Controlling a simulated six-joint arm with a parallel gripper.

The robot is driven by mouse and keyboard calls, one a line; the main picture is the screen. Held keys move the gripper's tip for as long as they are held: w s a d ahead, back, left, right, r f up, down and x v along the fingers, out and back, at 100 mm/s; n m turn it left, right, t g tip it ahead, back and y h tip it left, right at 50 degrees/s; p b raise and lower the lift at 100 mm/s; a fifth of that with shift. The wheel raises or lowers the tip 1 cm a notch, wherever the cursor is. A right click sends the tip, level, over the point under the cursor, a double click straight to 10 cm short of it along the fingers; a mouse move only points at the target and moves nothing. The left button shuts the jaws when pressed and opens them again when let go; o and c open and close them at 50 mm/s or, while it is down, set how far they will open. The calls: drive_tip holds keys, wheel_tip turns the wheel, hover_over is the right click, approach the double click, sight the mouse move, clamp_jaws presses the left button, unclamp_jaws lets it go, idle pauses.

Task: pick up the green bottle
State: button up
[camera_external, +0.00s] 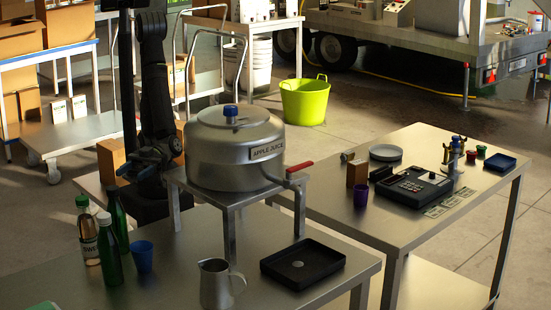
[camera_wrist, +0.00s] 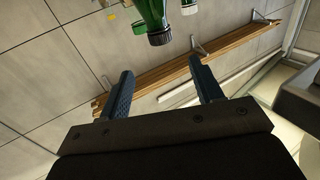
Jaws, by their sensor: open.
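In the external view two green bottles stand on the left of the front metal table: a dark-capped one (camera_external: 118,220) behind and a white-capped one (camera_external: 109,258) in front. In the wrist view the dark-capped green bottle (camera_wrist: 151,12) shows upside down at the top edge, cut off. Part of another bottle, with a white cap (camera_wrist: 189,8), is right of it. My gripper (camera_external: 136,172) is behind the table, apart from the bottles. In the wrist view my gripper (camera_wrist: 163,86) has its blue fingers spread with nothing between them.
A labelled amber bottle (camera_external: 88,242) and a blue cup (camera_external: 142,257) stand close beside the green bottles. A large apple juice pot (camera_external: 232,160) on a raised stand is right of my arm. A metal jug (camera_external: 216,285) and black tray (camera_external: 302,265) are further right.

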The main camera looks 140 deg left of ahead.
sight(109, 192)
drive_tip(key=shift+f+x, duration=0.2)
drive_tip(key=shift+x, duration=3.05)
drive_tip(key=shift+f+x, duration=0.2)
drive_tip(key=shift+x, duration=3.05)
drive_tip(key=shift+w+a, duration=0.1)
drive_tip(key=shift+w, duration=0.05)
clamp_jaws()
